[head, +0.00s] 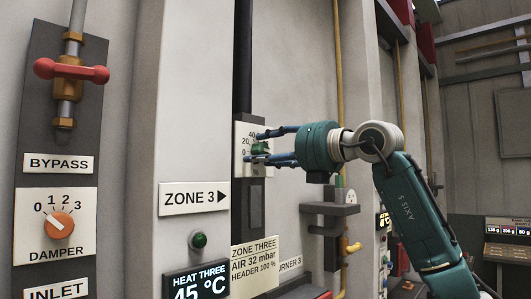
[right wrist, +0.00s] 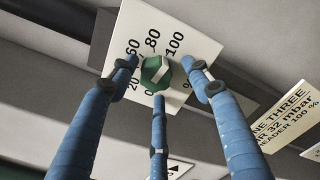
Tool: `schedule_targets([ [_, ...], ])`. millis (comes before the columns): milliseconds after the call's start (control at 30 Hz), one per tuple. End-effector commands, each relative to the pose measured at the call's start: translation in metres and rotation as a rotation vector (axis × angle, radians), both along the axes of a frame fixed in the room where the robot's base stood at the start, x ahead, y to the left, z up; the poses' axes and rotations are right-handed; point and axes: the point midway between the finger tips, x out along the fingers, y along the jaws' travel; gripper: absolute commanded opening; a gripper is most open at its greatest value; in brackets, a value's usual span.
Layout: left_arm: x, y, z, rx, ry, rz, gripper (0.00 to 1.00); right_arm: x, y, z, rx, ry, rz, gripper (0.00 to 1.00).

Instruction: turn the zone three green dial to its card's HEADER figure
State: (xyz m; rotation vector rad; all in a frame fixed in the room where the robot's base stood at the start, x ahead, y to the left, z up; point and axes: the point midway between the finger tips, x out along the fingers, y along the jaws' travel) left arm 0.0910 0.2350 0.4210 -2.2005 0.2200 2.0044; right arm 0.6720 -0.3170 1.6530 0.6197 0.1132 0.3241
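The green dial (right wrist: 155,72) sits on a white scale plate (right wrist: 197,52) marked 0 to 100 with a % sign. In the head view the dial (head: 259,148) is partly hidden by the blue fingers. My right gripper (head: 257,146) reaches in from the right, its fingers around the dial. In the right wrist view the three fingers (right wrist: 156,76) stand around it with gaps showing, so the gripper looks open. A pale mark shows on the dial; its exact reading is unclear. The zone three card (head: 254,267) reads AIR 32 mbar, HEADER 100 %. My left gripper is not in view.
A ZONE 3 sign (head: 194,197) with an arrow points right towards this panel. An orange DAMPER dial (head: 59,225) and a red valve handle (head: 71,71) are at left. A dark bracket (head: 330,209) juts out below my right gripper.

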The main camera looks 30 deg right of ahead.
Motion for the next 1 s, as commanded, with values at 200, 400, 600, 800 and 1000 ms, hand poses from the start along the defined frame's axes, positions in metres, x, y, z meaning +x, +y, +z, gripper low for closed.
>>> schedule_targets([
  [200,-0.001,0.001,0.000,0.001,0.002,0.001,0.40,-0.008,-0.005,0.003,0.002,-0.005,-0.003,0.49],
  [400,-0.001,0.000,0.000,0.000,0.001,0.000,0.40,-0.043,-0.018,0.003,0.000,-0.006,-0.005,0.49],
  [600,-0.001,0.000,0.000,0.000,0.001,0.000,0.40,-0.083,-0.031,0.002,-0.001,-0.004,-0.004,0.49],
  [800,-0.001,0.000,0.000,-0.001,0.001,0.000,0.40,-0.108,-0.039,0.001,0.000,-0.001,-0.002,0.49],
  [1000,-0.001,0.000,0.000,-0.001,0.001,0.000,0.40,-0.114,-0.040,0.001,0.000,0.000,0.000,0.49],
])
